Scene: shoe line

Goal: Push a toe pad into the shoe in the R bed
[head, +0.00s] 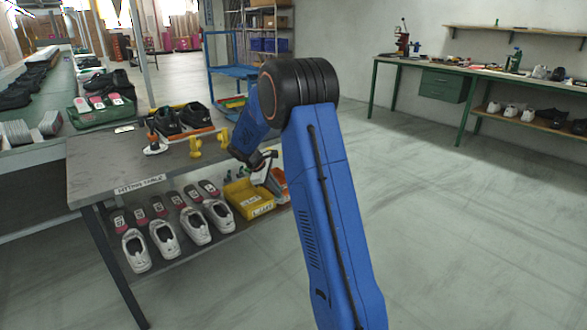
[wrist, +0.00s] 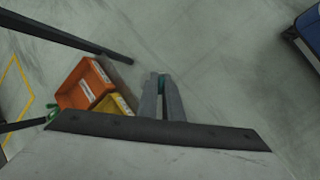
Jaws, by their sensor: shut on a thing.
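My gripper (head: 264,166) hangs just off the right end of the fitting table (head: 95,172). In the wrist view my gripper (wrist: 162,86) is shut on a small teal piece (wrist: 161,82), most of which its fingers hide; I cannot tell surely that it is a toe pad. Two dark shoes, a left one (head: 166,122) and a right one (head: 195,115), stand at the table's back with orange by their soles. The bed letters are too small to read, so I cannot tell which is R. My gripper is apart from both shoes.
Yellow clamp-like pieces (head: 195,147) stand on the table. A yellow bin (head: 249,198) and an orange bin (wrist: 86,84) sit below, near my gripper. White shoes (head: 163,238) line the lower shelf. A blue cart (head: 231,78) stands behind. Floor at right is clear.

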